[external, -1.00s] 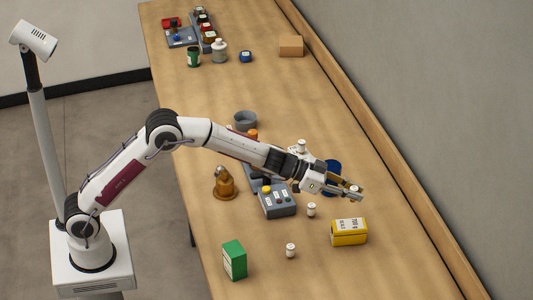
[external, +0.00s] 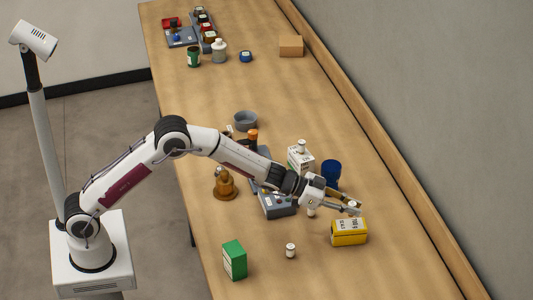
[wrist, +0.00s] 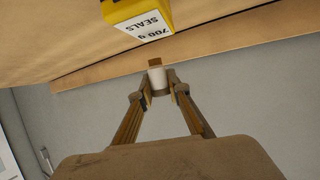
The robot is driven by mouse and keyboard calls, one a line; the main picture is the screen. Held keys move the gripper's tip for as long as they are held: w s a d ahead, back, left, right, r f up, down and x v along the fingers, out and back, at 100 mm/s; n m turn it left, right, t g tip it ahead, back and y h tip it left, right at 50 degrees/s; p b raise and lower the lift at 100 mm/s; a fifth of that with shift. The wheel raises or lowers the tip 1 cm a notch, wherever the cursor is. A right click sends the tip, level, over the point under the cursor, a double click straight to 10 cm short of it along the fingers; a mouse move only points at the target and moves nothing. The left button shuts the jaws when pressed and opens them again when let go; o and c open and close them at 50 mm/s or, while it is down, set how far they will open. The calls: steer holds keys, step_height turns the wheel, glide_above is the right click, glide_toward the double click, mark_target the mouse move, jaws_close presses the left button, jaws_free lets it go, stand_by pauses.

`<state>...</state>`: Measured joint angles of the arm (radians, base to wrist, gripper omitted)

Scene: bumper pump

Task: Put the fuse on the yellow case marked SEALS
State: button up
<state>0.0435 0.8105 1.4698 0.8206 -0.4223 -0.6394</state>
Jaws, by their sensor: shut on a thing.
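My gripper (external: 353,207) is shut on a small white cylinder, the fuse (wrist: 157,79), which sits between the fingertips in the wrist view. The yellow case (external: 349,233) stands on the bench at the right, with a white label on its top. In the wrist view the yellow case (wrist: 180,10) shows at the top edge, partly cut off, and its label reads SEALS and 700 g. In the external view the fingertips are just above and behind the case's far edge. I see a gap between the fuse and the case in the wrist view.
Similar white cylinders stand on the bench (external: 290,250), beside my gripper (external: 311,211) and on a white box (external: 300,158). A blue cup (external: 331,173), a grey control box (external: 278,206), a brass-coloured object (external: 225,185) and a green box (external: 235,260) stand around. The front right is clear.

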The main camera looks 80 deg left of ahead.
steer(key=shift+f, duration=1.85)
steer(key=shift+f, duration=0.1)
steer(key=o, duration=0.9)
steer(key=shift+o, duration=0.2)
steer(key=v, duration=1.2)
steer(key=shift+a, duration=0.1)
